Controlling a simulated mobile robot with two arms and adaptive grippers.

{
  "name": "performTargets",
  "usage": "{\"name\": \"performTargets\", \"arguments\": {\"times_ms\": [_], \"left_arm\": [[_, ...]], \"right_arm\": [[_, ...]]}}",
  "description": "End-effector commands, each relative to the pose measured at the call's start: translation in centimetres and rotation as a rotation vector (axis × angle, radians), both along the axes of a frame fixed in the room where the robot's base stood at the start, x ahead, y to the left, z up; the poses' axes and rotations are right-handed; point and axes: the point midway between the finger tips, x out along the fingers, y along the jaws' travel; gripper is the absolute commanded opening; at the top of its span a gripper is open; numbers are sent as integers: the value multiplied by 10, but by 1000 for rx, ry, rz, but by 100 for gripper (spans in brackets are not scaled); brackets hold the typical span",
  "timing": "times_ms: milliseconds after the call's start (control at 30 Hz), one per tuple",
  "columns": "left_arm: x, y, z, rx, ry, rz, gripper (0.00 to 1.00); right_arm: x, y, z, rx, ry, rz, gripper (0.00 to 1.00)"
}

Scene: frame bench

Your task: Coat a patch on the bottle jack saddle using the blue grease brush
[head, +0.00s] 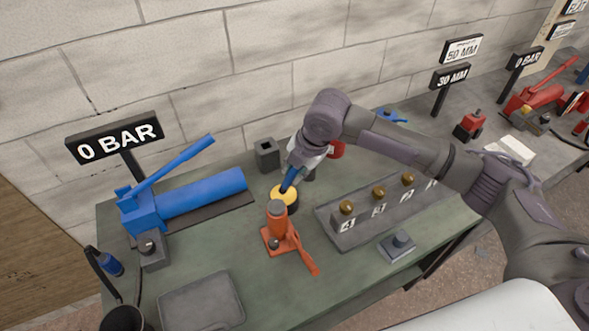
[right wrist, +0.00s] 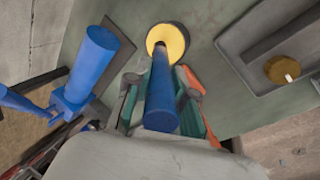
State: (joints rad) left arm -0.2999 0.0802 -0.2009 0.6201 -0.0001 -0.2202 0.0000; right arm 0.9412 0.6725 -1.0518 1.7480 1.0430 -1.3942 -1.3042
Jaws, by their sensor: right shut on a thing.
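My right gripper (head: 295,171) is shut on the blue grease brush (head: 289,182) and holds it steeply, its lower end toward a dark round pot with yellow grease (head: 283,192). In the right wrist view the brush's blue handle (right wrist: 160,100) runs between the fingers to the yellow grease (right wrist: 167,40). The bristles are hidden, so I cannot tell how deep they sit. The orange bottle jack (head: 276,222) stands upright just in front of the pot, with its grey saddle (head: 277,206) on top. In the right wrist view its orange parts (right wrist: 193,80) show partly behind the gripper.
A blue pump (head: 200,192) with a 0 BAR sign (head: 115,138) stands at left. A grey tray with brass-topped weights (head: 345,238) lies right of the jack. A grey block with a hole (head: 266,154) stands behind. An empty shallow tray (head: 201,302) lies in front.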

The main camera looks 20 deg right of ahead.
Motion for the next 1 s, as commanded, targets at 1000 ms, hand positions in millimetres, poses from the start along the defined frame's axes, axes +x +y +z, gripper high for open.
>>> {"name": "performTargets", "arguments": {"times_ms": [1000], "left_arm": [[0, 0, -2, 0, -1, 2, 52]], "right_arm": [[0, 0, -9, 0, 0, -1, 0]]}}
